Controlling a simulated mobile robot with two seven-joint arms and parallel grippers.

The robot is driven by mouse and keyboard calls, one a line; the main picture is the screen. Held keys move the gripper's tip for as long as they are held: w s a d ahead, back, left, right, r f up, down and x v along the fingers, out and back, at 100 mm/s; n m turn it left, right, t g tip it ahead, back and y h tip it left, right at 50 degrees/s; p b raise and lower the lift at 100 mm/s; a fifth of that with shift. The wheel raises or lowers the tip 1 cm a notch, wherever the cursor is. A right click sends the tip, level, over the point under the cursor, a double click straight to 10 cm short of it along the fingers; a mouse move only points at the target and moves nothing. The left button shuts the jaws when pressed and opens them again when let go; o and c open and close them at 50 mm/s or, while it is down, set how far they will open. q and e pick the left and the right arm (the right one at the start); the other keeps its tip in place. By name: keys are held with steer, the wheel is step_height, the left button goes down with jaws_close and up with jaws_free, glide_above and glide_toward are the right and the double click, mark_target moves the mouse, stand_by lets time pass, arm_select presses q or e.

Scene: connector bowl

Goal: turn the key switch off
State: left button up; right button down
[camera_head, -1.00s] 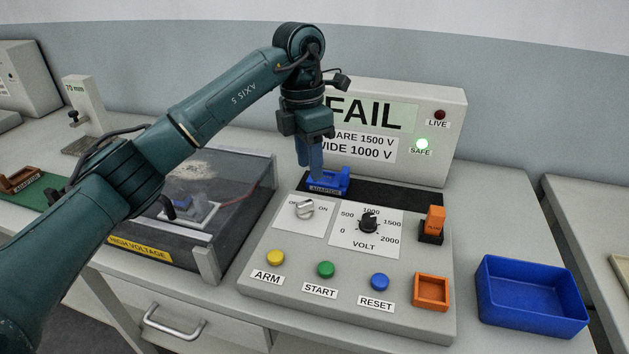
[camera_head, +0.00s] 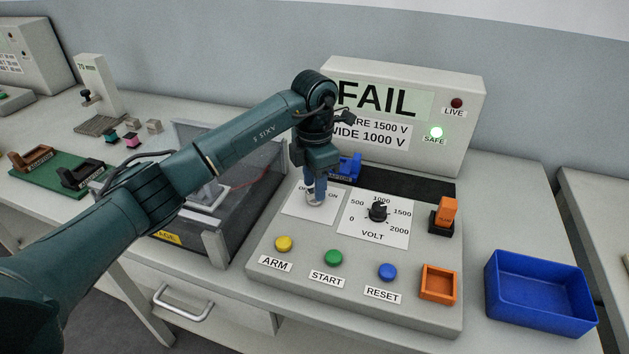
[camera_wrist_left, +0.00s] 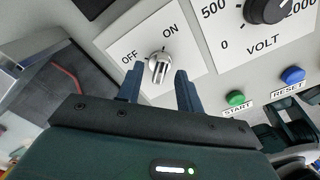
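The key switch is a silver knob on a white OFF/ON plate (camera_head: 300,205) on the grey tester console. In the left wrist view the knob (camera_wrist_left: 159,68) sits between the OFF and ON labels, and its small mark points up toward ON. My left gripper (camera_head: 315,198) is over the switch in the head view, hiding most of it. In the left wrist view the left gripper (camera_wrist_left: 158,88) is open, with one finger on each side of the knob's near part. I cannot tell whether they touch it.
The VOLT dial (camera_head: 378,212) is right of the switch. The ARM (camera_head: 283,244), START (camera_head: 333,257) and RESET (camera_head: 387,272) buttons are in front. A blue adaptor (camera_head: 348,168) is behind. A clear-lidded box is left; a blue bin (camera_head: 540,293) is right.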

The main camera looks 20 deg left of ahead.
arm_select(q)
steer(key=shift+f, duration=0.35)
steer(key=shift+c, duration=0.4)
jaws_close()
